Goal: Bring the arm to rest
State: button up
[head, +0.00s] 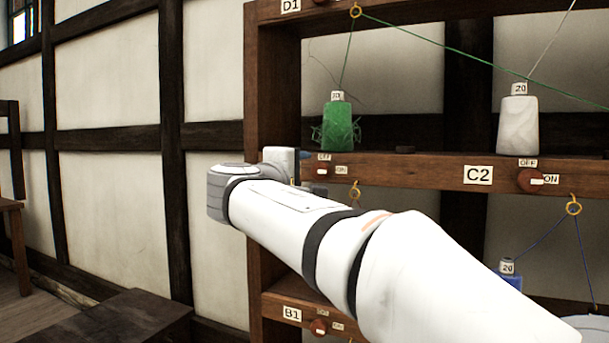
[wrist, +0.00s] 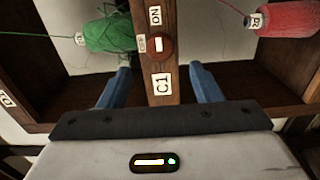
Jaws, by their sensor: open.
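My arm (head: 330,240) reaches from the lower right across the head view, its wrist end in front of the rack's left post. My gripper's fingers are largely hidden in that view. In the wrist view my gripper (wrist: 160,68) shows two blue fingers spread apart with nothing held. The shelf board labelled C1 (wrist: 161,84) shows between them. A green spool (wrist: 110,34) is left of the board, near the left finger, and a red spool (wrist: 287,24) is at the upper right. I cannot tell whether the fingers touch the board.
The wooden rack (head: 258,80) holds the green spool (head: 338,124), a white spool (head: 518,126) and a blue spool (head: 510,276). Threads run through yellow rings. A switch knob (head: 531,181) is beside label C2. A dark bench (head: 125,315) stands lower left; the wall beside the rack is bare.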

jog(key=shift+d, duration=0.1)
jog(key=s+d+f+m+g+y+p, duration=0.1)
jog(key=s+d+f+m+g+p, duration=0.3)
jog(key=d+p, duration=0.45)
jog(key=s+d+f+m+g+p, duration=0.25)
jog(key=s+d+g+p, duration=0.25)
jog(key=d+p, duration=0.35)
jog(key=s+d+f+m+g+y+p, duration=0.2)
jog(key=s+p, duration=0.4)
jog(key=s, duration=0.3)
jog(key=s+d+f+m+g+y+p, duration=0.1)
jog(key=s+f+m+g+y+p, duration=0.2)
jog(key=s, duration=0.7)
jog(key=m+p, duration=0.2)
jog(key=p, duration=0.1)
jog(key=shift+d+p, duration=0.35)
jog(key=shift+p, duration=0.05)
jog(key=shift+f, duration=0.15)
jog(key=shift+c, duration=0.2)
